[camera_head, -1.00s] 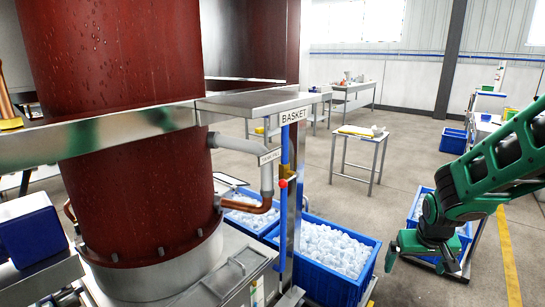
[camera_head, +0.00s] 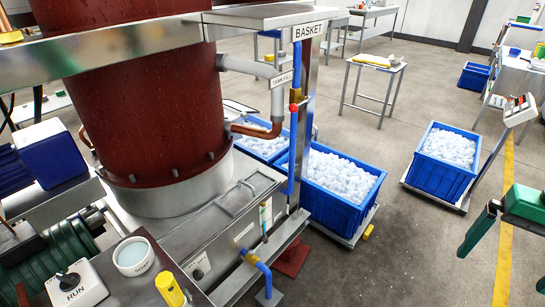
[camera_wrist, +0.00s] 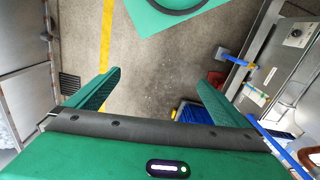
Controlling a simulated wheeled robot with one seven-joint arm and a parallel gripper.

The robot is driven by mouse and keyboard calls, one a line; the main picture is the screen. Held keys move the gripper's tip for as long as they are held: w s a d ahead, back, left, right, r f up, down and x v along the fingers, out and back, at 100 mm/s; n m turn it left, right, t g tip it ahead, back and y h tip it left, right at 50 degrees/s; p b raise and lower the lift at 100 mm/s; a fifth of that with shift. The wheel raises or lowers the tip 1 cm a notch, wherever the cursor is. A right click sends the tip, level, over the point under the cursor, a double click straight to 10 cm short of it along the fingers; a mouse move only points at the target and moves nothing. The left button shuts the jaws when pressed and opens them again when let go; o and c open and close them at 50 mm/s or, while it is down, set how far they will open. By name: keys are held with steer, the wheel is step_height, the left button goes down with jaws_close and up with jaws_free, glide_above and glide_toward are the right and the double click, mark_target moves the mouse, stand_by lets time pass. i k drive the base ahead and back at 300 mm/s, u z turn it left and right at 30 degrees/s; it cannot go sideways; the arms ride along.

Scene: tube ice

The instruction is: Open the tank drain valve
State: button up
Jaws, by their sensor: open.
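The steel tank (camera_head: 215,240) stands under the large red cylinder. A blue elbow pipe (camera_head: 258,264), likely the tank drain, leaves its front low down, with a small yellow part at its tank end. I cannot tell the valve handle's position. In the wrist view the blue pipe (camera_wrist: 234,60) shows at the upper right, beside the tank's front panel. My gripper (camera_head: 503,268) is at the right edge of the head view, well apart from the pipe and partly cut off. In the wrist view my gripper (camera_wrist: 158,78) is open and empty above the floor.
Blue crates of ice (camera_head: 338,180) (camera_head: 445,160) stand behind the tank and at the right. A red pedal-like piece (camera_head: 291,260) lies beside the tank. A RUN switch box (camera_head: 76,285) is at the lower left. Floor between tank and gripper is clear.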

mark_target(265, 240)
steer(key=k, duration=0.5)
steer(key=u, duration=0.7)
steer(key=i, duration=0.5)
steer(key=z, duration=0.15)
